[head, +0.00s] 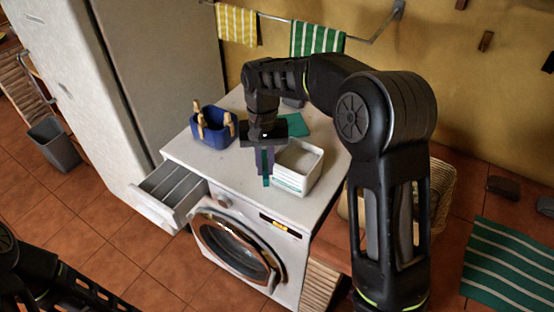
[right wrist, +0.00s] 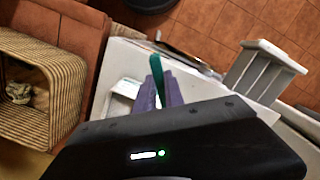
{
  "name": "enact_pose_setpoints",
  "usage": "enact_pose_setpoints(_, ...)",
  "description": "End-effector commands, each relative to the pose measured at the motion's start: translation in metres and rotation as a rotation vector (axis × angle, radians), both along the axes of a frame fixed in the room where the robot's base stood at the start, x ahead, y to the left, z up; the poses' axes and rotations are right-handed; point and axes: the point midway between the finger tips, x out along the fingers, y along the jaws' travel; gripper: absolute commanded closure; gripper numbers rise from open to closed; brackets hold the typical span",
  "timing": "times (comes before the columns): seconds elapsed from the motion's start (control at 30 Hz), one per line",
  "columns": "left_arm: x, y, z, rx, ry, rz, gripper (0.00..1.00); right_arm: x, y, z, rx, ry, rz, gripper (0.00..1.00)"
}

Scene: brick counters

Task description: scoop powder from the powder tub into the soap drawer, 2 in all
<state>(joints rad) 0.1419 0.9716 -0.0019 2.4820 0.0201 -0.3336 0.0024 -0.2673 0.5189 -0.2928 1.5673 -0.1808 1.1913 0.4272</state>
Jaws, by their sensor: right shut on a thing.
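The white powder tub (head: 291,184) stands on top of the washing machine (head: 240,200), with pale contents showing inside. The soap drawer (head: 158,212) is pulled out at the machine's front left and shows several long compartments; the right wrist view shows it too (right wrist: 262,72). My right gripper (head: 264,168) points down just left of the tub, its purple fingers shut on a narrow green scoop (head: 266,182). The scoop also sticks out between the fingers in the right wrist view (right wrist: 157,72). I cannot tell whether it holds powder. My left arm shows at the lower left, its gripper out of view.
A blue basket with clothes pegs (head: 212,138) stands on the machine top, left of the gripper. A teal flat item (head: 295,124) lies behind the tub. A tall fridge (head: 150,60) stands left. A wicker basket (head: 441,195) is at the right. The machine top's front left is clear.

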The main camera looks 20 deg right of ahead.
Motion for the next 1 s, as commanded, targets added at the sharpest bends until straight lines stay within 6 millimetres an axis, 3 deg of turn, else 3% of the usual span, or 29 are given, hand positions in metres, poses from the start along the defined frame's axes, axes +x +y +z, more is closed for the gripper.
enact_pose_setpoints(0.17,0.0,0.0,0.0,0.0,0.0,0.0,0.6,0.002,0.013,-0.006,-0.001,0.0,0.313,1.0)
enact_pose_setpoints(0.2,0.0,0.0,-0.009,-0.001,-0.001,-0.001,0.6,0.002,0.013,-0.016,0.0,0.001,0.342,1.0)
enact_pose_setpoints(0.47,0.002,-0.004,-0.042,-0.009,-0.017,-0.002,0.6,0.002,0.012,-0.05,0.0,-0.001,0.331,1.0)
enact_pose_setpoints(1.0,0.002,-0.005,-0.041,-0.012,-0.02,-0.003,0.6,0.002,0.012,-0.05,0.001,-0.001,0.329,1.0)
